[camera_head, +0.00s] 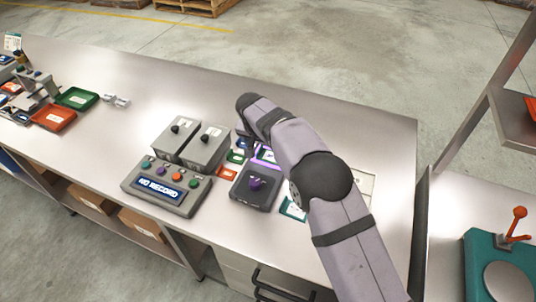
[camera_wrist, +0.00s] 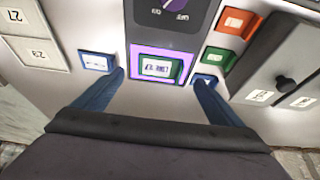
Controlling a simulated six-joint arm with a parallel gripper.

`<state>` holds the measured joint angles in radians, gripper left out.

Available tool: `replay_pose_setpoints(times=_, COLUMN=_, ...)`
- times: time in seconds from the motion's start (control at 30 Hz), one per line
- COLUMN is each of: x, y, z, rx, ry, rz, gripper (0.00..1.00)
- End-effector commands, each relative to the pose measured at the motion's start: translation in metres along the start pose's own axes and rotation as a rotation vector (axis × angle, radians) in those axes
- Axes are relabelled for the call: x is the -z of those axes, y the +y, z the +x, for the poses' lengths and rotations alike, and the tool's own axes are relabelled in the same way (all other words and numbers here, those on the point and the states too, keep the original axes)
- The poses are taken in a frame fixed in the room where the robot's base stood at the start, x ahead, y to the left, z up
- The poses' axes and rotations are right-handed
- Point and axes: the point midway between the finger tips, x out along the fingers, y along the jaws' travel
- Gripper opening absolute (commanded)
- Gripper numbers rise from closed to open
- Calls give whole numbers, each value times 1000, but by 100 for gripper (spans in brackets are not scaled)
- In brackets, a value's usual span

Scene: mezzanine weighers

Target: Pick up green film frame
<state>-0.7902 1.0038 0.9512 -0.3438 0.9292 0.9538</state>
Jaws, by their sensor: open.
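A green film frame (camera_wrist: 176,72) with a white label lies inside a purple-outlined rectangle, seen in the wrist view. My gripper (camera_wrist: 160,77) is open, with one blue finger on either side of that rectangle. A gap shows between the fingers and the green frame, and nothing is held. A second green frame (camera_wrist: 218,59) lies to the right, below an orange frame (camera_wrist: 236,20). In the head view my arm partly hides the purple outline (camera_head: 265,155); the second green frame (camera_head: 235,157) shows left of it.
Blue frames lie beside the left finger (camera_wrist: 97,62) and partly behind the right finger (camera_wrist: 204,80). A dark box with a purple knob (camera_head: 255,187) stands close by. Grey boxes (camera_head: 206,147) and a "NO RECORD" panel (camera_head: 165,187) stand to the left.

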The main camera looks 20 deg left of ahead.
Motion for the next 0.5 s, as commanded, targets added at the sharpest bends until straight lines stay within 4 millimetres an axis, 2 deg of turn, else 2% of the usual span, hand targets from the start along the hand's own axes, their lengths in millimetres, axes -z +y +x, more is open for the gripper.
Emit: replay_pose_setpoints(times=0.5, x=0, y=1, z=45, rx=0, ry=-1, rz=0, gripper=91)
